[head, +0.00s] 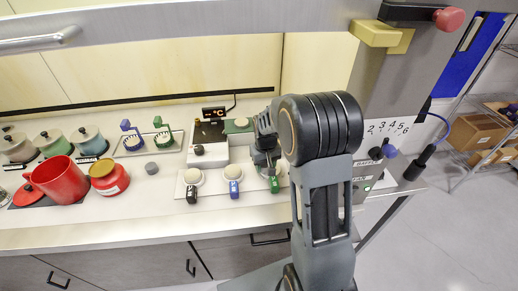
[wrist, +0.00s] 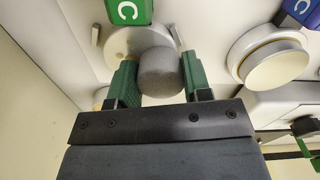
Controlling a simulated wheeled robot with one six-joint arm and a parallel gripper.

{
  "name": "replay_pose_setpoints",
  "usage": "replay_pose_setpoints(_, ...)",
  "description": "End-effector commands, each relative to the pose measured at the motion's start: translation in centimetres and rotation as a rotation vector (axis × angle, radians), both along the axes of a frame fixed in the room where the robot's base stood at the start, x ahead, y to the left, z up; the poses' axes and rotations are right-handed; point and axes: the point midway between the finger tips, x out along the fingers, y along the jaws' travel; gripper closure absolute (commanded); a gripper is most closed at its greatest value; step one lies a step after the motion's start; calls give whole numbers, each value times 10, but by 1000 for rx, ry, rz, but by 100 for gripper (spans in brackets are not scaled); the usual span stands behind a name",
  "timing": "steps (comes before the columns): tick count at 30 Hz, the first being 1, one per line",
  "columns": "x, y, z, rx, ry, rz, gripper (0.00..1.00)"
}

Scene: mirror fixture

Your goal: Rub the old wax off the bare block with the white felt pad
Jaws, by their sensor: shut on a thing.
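My gripper (wrist: 159,64) is shut on a matte grey cylindrical pad (wrist: 160,78), held between its green fingers. I cannot tell whether this is the white felt pad seen in shade. The pad is over the edge of the round white block (wrist: 122,40) with the green C tag (wrist: 129,10); contact is unclear. No cream disc shows on the visible part of this block. In the head view my gripper (head: 265,158) is over the right end of the white board, hiding most of that block. Its green tag (head: 274,185) shows.
Cream-topped rounds with black (head: 192,176) and blue (head: 232,173) tags stand to the left on the board. Another grey cylinder (head: 151,168) stands further left. A heater with a °C display (head: 213,112) stands behind. A red jug (head: 58,180) and several pots are at far left.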

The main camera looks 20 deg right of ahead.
Motion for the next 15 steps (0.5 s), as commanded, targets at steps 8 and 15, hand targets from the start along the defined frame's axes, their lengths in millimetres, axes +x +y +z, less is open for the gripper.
replay_pose_setpoints(8, 0, 10, 21, 1, -4, -11, 74)
replay_pose_setpoints(15, 0, 9, 44, 1, 0, -14, 74)
